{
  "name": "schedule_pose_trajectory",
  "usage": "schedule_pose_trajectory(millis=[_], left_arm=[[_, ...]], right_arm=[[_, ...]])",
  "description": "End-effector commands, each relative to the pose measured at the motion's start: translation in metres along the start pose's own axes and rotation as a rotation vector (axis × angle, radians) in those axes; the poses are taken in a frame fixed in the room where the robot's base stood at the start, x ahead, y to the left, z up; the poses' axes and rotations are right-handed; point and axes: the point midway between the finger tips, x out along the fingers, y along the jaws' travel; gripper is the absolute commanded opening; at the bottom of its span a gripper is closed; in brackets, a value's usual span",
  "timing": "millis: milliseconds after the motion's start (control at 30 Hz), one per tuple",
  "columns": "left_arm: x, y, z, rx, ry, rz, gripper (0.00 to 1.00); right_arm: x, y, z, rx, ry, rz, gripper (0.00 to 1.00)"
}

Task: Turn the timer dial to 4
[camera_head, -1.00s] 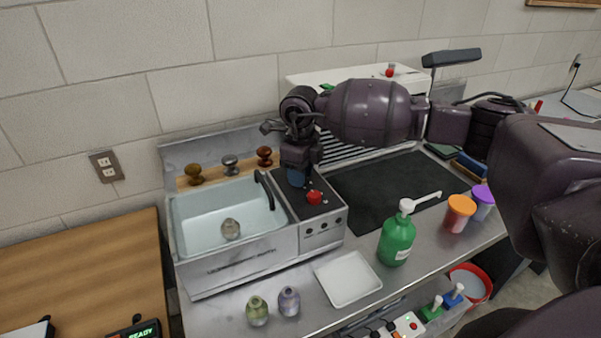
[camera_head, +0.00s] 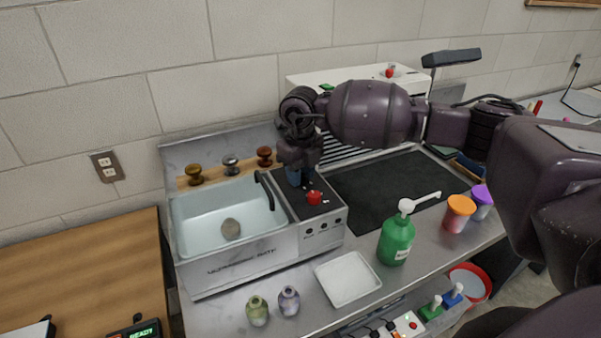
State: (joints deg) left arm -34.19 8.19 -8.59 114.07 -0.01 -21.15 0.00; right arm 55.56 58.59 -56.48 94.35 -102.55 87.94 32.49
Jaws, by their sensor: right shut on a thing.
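The ultrasonic bath (camera_head: 235,266) stands on the steel bench, with a water-filled basin at left and a dark control panel (camera_head: 311,211) at right. A red knob (camera_head: 314,198) sits on the panel, in front of my gripper. My right gripper (camera_head: 296,178) points down over the back of the panel and is shut on a blue dial (camera_head: 293,176), which is mostly hidden by the fingers. The dial's marks and setting cannot be read. My left gripper is not in view.
Three knobs (camera_head: 231,164) line the wooden shelf behind the basin. A dark mat (camera_head: 390,198) lies to the right.

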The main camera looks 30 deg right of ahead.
Motion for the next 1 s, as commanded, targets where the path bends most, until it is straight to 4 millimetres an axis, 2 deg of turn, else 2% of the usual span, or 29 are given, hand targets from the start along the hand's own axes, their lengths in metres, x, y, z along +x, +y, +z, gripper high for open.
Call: schedule_pose_trajectory(millis=[200,233,367,733,867,1000], left_arm=[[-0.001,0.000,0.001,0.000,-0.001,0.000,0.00],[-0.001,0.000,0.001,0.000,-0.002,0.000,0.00],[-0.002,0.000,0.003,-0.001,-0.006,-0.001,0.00],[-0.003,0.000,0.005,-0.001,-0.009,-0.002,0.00],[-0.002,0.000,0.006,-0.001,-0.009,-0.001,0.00],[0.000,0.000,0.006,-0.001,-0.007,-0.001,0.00]], right_arm=[[-0.001,0.000,0.001,0.000,-0.003,0.000,0.07],[-0.001,0.000,0.001,-0.001,-0.003,0.000,0.36],[-0.001,0.000,0.001,-0.001,-0.002,0.000,0.56],[-0.005,0.000,0.001,-0.002,-0.002,0.000,0.56],[-0.020,-0.001,0.001,-0.001,-0.003,-0.001,0.56],[-0.045,0.000,0.001,-0.002,-0.004,0.000,0.56]])
